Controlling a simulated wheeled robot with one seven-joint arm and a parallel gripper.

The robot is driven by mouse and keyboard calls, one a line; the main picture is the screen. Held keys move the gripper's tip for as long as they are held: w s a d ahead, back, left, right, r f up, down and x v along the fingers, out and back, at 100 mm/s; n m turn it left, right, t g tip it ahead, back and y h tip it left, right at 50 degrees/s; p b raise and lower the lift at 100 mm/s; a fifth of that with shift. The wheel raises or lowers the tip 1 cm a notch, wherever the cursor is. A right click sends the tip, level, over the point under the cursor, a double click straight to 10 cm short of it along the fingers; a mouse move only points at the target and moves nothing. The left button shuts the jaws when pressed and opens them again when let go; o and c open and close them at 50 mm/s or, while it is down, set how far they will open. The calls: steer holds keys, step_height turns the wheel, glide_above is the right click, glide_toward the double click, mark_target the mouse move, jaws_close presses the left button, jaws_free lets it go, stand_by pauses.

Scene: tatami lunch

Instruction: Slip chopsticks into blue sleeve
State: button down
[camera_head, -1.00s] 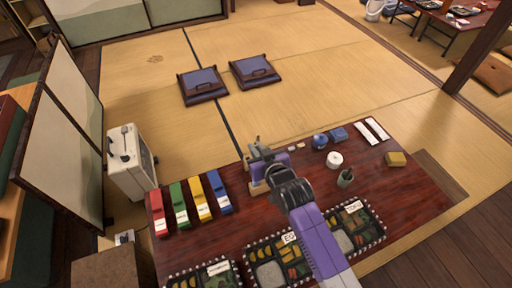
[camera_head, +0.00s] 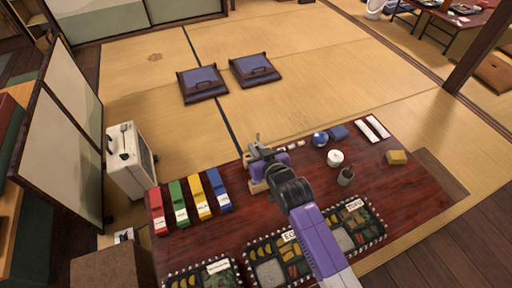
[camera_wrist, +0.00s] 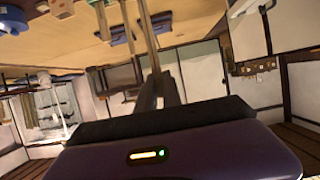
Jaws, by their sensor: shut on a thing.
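The blue sleeve (camera_head: 219,191) lies on the dark red table, at the right end of a row of sleeves. My gripper (camera_head: 257,167) is above the table, a little to the right of the blue sleeve and apart from it in the picture. In the wrist view, two long, thin, pale sticks (camera_wrist: 148,36), which look like the chopsticks, stand out from my gripper side by side. My gripper is shut on them. Their tips are hard to make out in the head view, and the mouth of the blue sleeve is too small to read.
Yellow (camera_head: 200,197), green (camera_head: 178,203) and red (camera_head: 158,210) sleeves lie left of the blue one. Bento boxes (camera_head: 265,250) line the near edge. A white roll (camera_head: 334,158), a dark cup (camera_head: 345,176) and a yellow block (camera_head: 397,157) stand to the right.

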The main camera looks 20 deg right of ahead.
steer(key=shift+f+b, duration=0.4)
steer(key=shift+f, duration=0.3)
steer(key=c, duration=0.9)
jaws_free()
steer(key=shift+c, duration=0.2)
steer(key=p+v, duration=0.2)
steer(key=v, duration=0.5)
steer(key=shift+s+r, duration=0.2)
steer(key=shift+s, duration=0.15)
